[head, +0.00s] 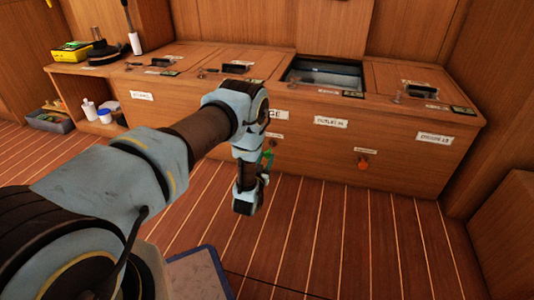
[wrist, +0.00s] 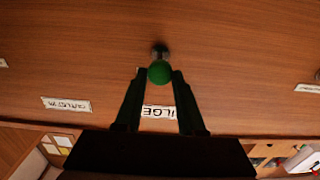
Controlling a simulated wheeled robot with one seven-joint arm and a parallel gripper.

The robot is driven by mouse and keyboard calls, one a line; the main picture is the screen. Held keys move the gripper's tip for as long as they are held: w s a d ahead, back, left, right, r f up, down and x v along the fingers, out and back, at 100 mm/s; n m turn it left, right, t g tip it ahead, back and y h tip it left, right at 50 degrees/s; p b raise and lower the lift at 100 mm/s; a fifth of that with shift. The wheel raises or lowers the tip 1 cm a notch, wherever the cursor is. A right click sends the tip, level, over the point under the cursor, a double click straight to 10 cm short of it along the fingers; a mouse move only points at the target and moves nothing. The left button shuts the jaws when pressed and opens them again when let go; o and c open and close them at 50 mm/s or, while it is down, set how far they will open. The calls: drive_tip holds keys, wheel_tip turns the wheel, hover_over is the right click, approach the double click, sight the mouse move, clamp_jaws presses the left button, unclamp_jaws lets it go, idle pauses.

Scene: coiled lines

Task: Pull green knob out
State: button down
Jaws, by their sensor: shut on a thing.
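The green knob (wrist: 160,73) is a round ball on a short metal stem that comes out of the wooden cabinet front. It sits between the fingertips of my gripper (wrist: 160,76), which is shut on it. A little of the stem shows between the ball and the panel. In the head view a bit of green (head: 268,155) shows by my gripper (head: 264,162), below a label partly hidden by my arm. In the wrist view a label ending in "LGE" (wrist: 159,112) appears upside down behind my fingers.
An orange knob (head: 363,163) is on the same cabinet front to the right. The cabinet top (head: 205,70) carries latches, labels and an open hatch (head: 325,75). A grey bin (head: 50,122) and bottles (head: 89,110) are at the left. The striped floor in front is clear.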

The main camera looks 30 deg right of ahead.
drive_tip(key=shift+v, duration=0.8)
drive_tip(key=c, duration=0.5)
unclamp_jaws()
drive_tip(key=p+v, duration=0.4)
drive_tip(key=v, duration=0.6)
drive_tip(key=shift+s+a, duration=0.25)
